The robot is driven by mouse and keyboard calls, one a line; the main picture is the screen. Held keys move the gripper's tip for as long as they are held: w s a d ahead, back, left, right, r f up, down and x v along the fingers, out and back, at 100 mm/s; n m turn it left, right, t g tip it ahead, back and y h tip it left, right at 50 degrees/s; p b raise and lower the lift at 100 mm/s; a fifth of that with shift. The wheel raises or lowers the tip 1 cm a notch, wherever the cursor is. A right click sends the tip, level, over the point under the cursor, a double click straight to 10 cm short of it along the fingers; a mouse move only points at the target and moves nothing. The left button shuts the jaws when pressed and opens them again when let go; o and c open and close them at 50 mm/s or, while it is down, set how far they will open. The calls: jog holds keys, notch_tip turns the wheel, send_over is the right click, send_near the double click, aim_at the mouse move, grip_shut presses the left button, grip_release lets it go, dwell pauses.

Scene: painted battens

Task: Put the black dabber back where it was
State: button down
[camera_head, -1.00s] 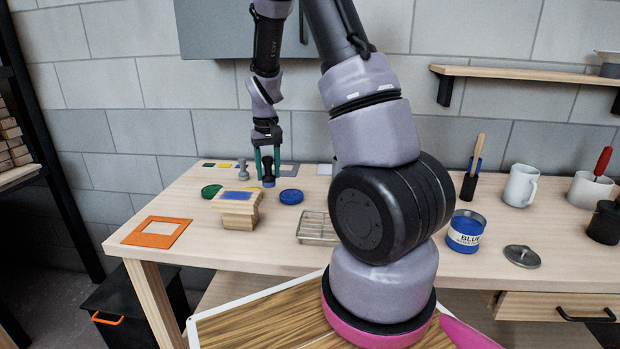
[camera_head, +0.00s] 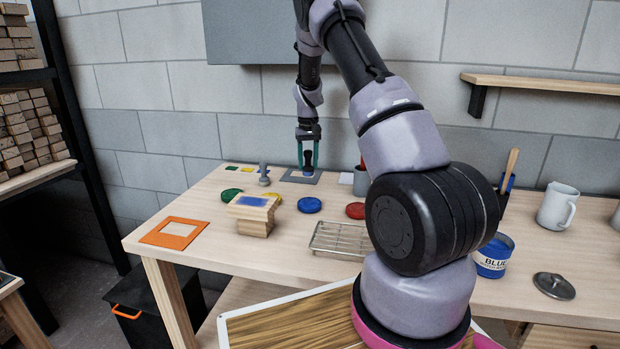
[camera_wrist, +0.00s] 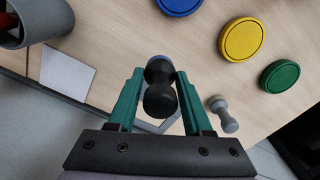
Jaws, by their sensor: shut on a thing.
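The black dabber (camera_head: 308,160) is upright between the green fingers of my gripper (camera_head: 308,164), which is shut on it. In the wrist view the dabber (camera_wrist: 160,90) shows from above between the fingertips (camera_wrist: 161,84), with a bit of blue at its far end. It is over or on the grey mat (camera_head: 291,176) at the back of the table; I cannot tell whether its base touches. A grey dabber (camera_head: 264,175) stands to the left of the mat; it also shows in the wrist view (camera_wrist: 224,114).
Green (camera_head: 231,194), blue (camera_head: 310,205) and red (camera_head: 356,210) round pads lie in front, a yellow one partly hidden. A wooden block with a blue top (camera_head: 252,220), an orange frame (camera_head: 174,233) and a wire rack (camera_head: 340,239) are nearer. A grey cup (camera_head: 361,182) stands right of the mat.

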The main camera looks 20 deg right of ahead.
jog(key=shift+w+d, duration=0.6)
jog(key=shift+w, duration=0.25)
jog(key=shift+w+d+f, duration=0.1)
jog(key=shift+w+f, duration=0.05)
jog(key=shift+f, duration=1.6)
jog(key=shift+w+f, duration=0.15)
jog(key=shift+f, duration=1.6)
jog(key=shift+f, duration=0.15)
jog(key=shift+c, duration=1.6)
grip_release()
notch_tip(320, 180, up, 8)
